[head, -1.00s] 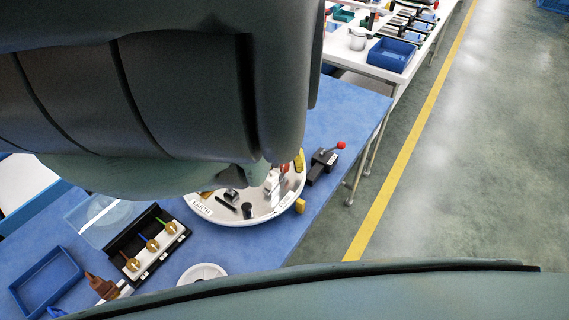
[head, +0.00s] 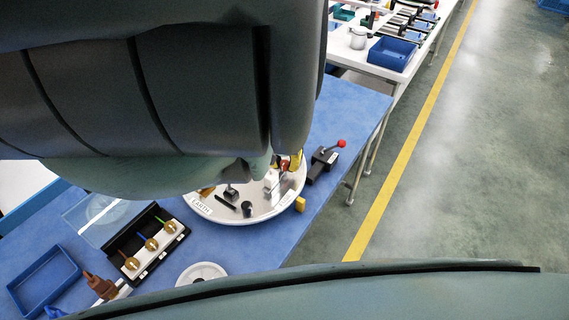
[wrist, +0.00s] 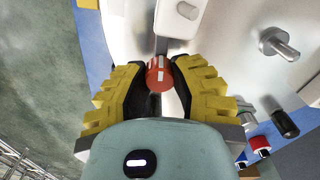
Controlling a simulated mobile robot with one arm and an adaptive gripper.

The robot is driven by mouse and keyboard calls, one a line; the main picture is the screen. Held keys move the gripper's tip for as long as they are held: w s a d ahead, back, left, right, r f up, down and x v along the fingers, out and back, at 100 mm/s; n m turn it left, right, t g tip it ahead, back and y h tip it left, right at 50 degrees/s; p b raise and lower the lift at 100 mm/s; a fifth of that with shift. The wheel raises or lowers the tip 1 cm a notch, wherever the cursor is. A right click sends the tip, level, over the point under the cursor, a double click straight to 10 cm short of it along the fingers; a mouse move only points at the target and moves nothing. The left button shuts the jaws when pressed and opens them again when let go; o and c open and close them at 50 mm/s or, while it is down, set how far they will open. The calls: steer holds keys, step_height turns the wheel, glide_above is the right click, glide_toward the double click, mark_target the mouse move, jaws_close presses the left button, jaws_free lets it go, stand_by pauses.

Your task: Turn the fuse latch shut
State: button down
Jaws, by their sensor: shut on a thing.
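A red knob (wrist: 160,74) with a white stripe, seemingly the fuse latch, stands on the round white plate (wrist: 235,25). In the wrist view, the yellow, black-lined fingers of my gripper (wrist: 157,82) are on both sides of the knob and shut on it. The stripe runs roughly up and down in that view. In the head view, the round plate (head: 222,214) lies on the blue table. My arm hides part of the plate and most of my gripper; only a bit of yellow finger (head: 296,161) shows at the plate's far right.
A white block (wrist: 178,17) and a metal post (wrist: 278,43) stand near the knob. A black lever with a red ball (head: 324,158) stands right of the plate. A black case with gold-coloured pieces (head: 147,246) and a blue tray (head: 44,280) lie at left.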

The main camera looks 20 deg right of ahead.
steer(key=shift+m, duration=0.7)
steer(key=c, duration=0.7)
jaws_free()
steer(key=shift+r, duration=0.15)
